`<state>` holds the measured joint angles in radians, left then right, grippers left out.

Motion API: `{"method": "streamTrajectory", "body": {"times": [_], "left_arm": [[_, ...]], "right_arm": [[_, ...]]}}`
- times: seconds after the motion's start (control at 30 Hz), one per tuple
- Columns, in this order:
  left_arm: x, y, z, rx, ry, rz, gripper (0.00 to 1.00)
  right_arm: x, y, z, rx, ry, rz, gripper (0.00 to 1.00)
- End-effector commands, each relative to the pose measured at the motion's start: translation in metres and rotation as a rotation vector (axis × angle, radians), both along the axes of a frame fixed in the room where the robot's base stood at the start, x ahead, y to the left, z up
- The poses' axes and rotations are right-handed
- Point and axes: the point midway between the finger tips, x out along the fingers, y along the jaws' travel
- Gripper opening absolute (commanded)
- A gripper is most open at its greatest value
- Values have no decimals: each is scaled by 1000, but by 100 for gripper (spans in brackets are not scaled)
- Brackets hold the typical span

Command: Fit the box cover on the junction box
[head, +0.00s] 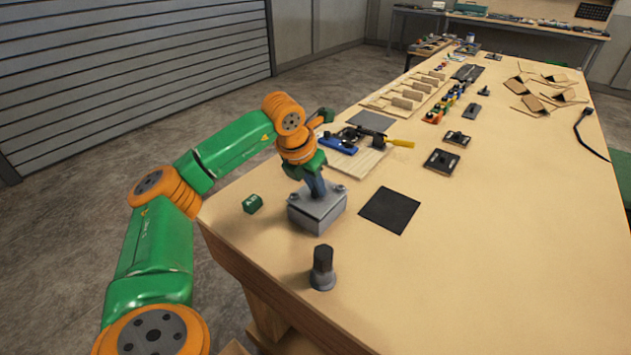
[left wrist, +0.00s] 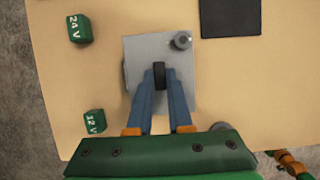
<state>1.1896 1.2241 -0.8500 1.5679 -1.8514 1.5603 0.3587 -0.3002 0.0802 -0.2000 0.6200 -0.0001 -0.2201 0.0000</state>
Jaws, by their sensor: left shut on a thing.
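The junction box (head: 310,216) is a grey block near the left corner of the table. The flat grey box cover (left wrist: 143,52) lies over it, with a dark upright grip (left wrist: 160,76) in its middle and a round knob (left wrist: 181,40) near one corner. My left gripper (head: 317,191) points down over the box. In the left wrist view its blue fingers (left wrist: 160,83) are shut on the cover's dark grip. The fingers hide part of the cover. I cannot tell whether the cover is fully seated.
A green block (head: 252,204) lies left of the box, and a dark peg (head: 322,268) stands in front. A black square mat (head: 389,210) lies to the right. A board with a yellow-handled tool (head: 400,143) lies behind. The table's right foreground is clear.

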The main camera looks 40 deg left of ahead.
Motion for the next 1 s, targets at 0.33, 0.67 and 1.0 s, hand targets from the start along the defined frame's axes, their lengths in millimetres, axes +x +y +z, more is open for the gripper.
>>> {"method": "streamTrajectory", "body": {"times": [0.33, 0.67, 1.0], "left_arm": [[0, 0, -5, 0, -1, 0, 0], [0, 0, -8, 0, -1, 0, 0], [0, 0, -10, 0, -1, 0, 0]], "right_arm": [[0, 0, -4, 0, 0, 0, 50], [0, 0, -7, 0, 0, 0, 50], [0, 0, -8, 0, 0, 0, 50]]}}
